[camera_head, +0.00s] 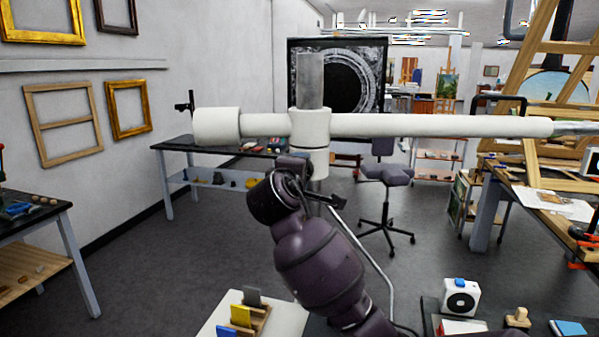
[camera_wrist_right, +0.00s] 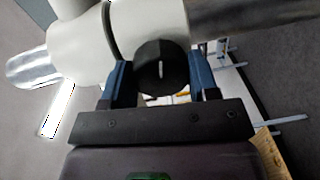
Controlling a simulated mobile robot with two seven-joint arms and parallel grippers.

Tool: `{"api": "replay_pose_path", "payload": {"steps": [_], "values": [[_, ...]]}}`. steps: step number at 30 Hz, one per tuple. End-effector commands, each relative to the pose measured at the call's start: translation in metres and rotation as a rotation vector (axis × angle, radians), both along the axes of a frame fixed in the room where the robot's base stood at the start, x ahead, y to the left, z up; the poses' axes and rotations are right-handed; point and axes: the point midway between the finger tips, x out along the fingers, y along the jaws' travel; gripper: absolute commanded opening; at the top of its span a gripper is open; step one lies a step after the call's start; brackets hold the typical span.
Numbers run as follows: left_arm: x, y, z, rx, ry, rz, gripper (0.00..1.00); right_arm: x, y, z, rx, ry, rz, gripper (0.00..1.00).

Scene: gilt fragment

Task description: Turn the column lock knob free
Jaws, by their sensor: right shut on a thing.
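The black round lock knob (camera_wrist_right: 160,68) has a short white line on its face, nearly upright in the right wrist view. It sits on the side of the white joint (camera_wrist_right: 146,24). My right gripper (camera_wrist_right: 160,80) has its blue fingers on both sides of the knob and is shut on it. In the head view my right arm reaches up from the bottom to the white joint (camera_head: 310,128), and the knob is hidden there. The metal column (camera_head: 310,80) rises above the joint. A long white boom (camera_head: 440,126) crosses it. My left gripper is not in view.
A small black handle (camera_head: 186,104) stands at the boom's left end. A chair (camera_head: 386,175) is behind my arm. A workbench (camera_head: 545,200) with papers is at the right. A white timer-like box (camera_head: 460,297) stands at the bottom right. The grey floor at the left is clear.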

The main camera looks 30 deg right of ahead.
Motion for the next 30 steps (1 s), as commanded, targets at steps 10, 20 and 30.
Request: {"api": "replay_pose_path", "payload": {"steps": [10, 20, 30], "values": [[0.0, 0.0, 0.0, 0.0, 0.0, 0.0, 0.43, 0.0, 0.0, -0.001, 0.002, 0.0, 0.001, 0.8], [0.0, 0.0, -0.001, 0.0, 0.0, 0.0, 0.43, -0.002, 0.002, 0.0, 0.002, -0.001, 0.001, 0.8], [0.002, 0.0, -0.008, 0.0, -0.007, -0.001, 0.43, -0.034, 0.04, 0.001, 0.004, -0.003, 0.004, 0.8]]}}
